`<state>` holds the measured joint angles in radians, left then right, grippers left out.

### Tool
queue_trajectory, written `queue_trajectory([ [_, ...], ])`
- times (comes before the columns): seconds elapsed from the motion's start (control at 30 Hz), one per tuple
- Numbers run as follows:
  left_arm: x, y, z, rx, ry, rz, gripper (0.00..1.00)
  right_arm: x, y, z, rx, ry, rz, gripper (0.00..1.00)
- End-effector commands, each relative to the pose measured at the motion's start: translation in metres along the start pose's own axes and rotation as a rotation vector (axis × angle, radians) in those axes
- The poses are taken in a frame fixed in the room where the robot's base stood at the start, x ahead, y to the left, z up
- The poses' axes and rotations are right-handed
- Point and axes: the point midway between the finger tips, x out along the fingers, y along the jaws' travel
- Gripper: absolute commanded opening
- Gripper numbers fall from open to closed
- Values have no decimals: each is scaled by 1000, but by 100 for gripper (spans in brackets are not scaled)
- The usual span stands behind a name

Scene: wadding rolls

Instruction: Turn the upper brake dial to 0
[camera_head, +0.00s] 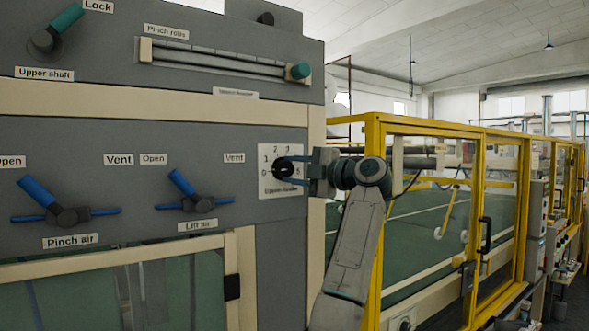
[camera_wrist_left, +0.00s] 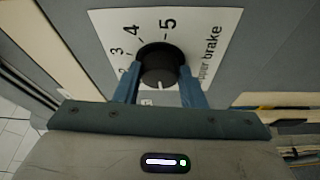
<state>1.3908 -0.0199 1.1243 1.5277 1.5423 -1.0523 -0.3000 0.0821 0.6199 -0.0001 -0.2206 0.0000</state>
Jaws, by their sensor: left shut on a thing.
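The upper brake dial is a round black knob (camera_head: 281,172) on a white numbered plate (camera_head: 267,187) in the head view. It also shows in the left wrist view (camera_wrist_left: 158,62), where 2, 3, 4 and 5 are readable beside it. A small white mark on the knob faces the bottom of that view, away from the 5; the 0 is hidden there. My left gripper (camera_head: 291,168) reaches in from the right, its blue fingers (camera_wrist_left: 158,78) shut on the knob's two sides. My right gripper is not in view.
Levers for pinch air (camera_head: 66,214) and lift air (camera_head: 194,202) sit left of the dial. An upper shaft lever (camera_head: 52,32) and a pinch rolls slider (camera_head: 220,59) are above. A yellow-framed guard (camera_head: 377,230) stands close on the right.

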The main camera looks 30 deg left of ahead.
Motion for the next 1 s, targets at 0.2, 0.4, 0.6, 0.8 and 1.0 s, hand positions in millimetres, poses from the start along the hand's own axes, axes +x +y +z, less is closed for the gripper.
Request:
queue_trajectory([
  [0.2,0,1,0,-82,-1,-34,14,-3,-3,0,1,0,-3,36],
  [0.4,0,1,0,-116,-1,-49,14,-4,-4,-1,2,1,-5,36],
  [0.6,0,1,0,-124,-1,-52,14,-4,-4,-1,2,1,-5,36],
  [0.8,0,1,0,-123,-1,-52,14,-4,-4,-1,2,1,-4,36],
  [1.0,0,1,0,-123,-1,-51,58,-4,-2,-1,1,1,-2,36],
])
